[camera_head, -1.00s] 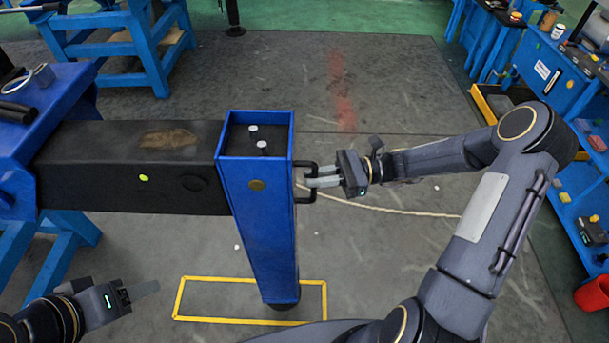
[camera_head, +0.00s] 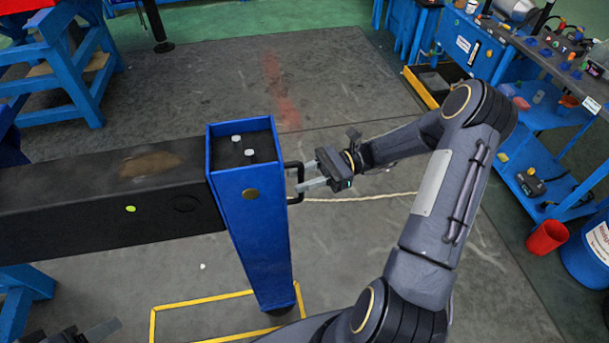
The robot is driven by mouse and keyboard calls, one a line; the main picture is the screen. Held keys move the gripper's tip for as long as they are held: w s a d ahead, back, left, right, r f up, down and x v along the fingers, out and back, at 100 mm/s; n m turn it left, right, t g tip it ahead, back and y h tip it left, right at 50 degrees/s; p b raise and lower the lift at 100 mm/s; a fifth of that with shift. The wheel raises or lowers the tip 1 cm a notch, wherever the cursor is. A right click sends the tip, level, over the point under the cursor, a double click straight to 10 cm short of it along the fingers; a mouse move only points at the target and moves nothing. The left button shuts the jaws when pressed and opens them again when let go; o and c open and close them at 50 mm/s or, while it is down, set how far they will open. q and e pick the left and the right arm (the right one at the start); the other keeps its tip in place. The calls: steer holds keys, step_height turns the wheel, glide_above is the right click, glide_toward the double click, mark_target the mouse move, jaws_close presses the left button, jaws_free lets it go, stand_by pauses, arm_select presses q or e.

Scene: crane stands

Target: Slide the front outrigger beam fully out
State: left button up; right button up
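The front outrigger beam (camera_head: 95,205) is a long dark box beam entering from the left edge. Its outer end carries a blue upright post (camera_head: 252,225) with a black handle (camera_head: 297,199) on its right side. My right gripper (camera_head: 303,176) is at the handle, coming from the right. Its two light fingers are spread apart, one near the upper part of the bar and one lower; whether they touch it is unclear. The beam's inner end and housing are out of frame. My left gripper (camera_head: 95,333) is only partly seen at the bottom left edge.
A yellow floor outline (camera_head: 200,296) lies around the post's foot. Blue trestles (camera_head: 65,65) stand at upper left. A blue workbench (camera_head: 545,125), a red bucket (camera_head: 547,236) and a blue drum (camera_head: 588,250) stand at right. The floor beyond the post is clear.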

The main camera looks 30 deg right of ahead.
steer(key=shift+d, duration=0.15)
steer(key=d+b, duration=0.1)
steer(key=d, duration=0.6)
steer(key=shift+s+d+b, duration=0.3)
steer(key=shift+d+b, duration=0.05)
steer(key=shift+b, duration=0.05)
